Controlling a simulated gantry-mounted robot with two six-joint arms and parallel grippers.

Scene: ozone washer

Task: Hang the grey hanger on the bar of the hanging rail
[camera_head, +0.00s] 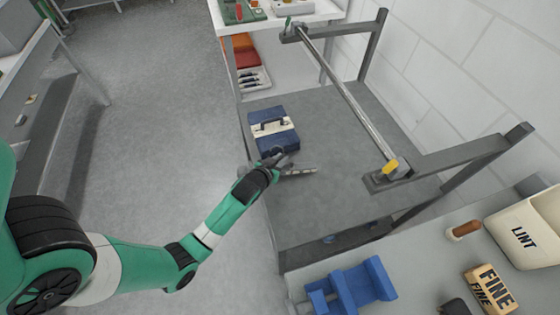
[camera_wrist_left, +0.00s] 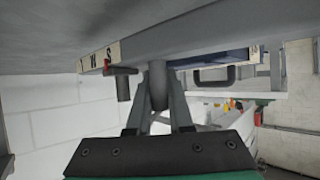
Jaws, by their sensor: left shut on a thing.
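My left gripper (camera_head: 274,160) is above the grey shelf surface, beside the front edge of a blue and white toolbox. In the left wrist view its two fingers (camera_wrist_left: 160,120) are closed on a grey rounded piece (camera_wrist_left: 158,86), which I take to be part of the grey hanger. In the head view a thin grey piece (camera_head: 300,171) sticks out to the right of the gripper; the rest of the hanger's shape is hard to make out. The hanging rail's bar (camera_head: 345,92) runs diagonally, to the right of the gripper and apart from it. My right gripper is not in view.
The toolbox (camera_head: 273,130) stands close to my gripper. The rail's near end bracket (camera_head: 388,172) has a yellow part. A blue vise-like block (camera_head: 345,290), a LINT bin (camera_head: 525,235) and a FINE box (camera_head: 490,290) occupy the near bench. Open floor lies left.

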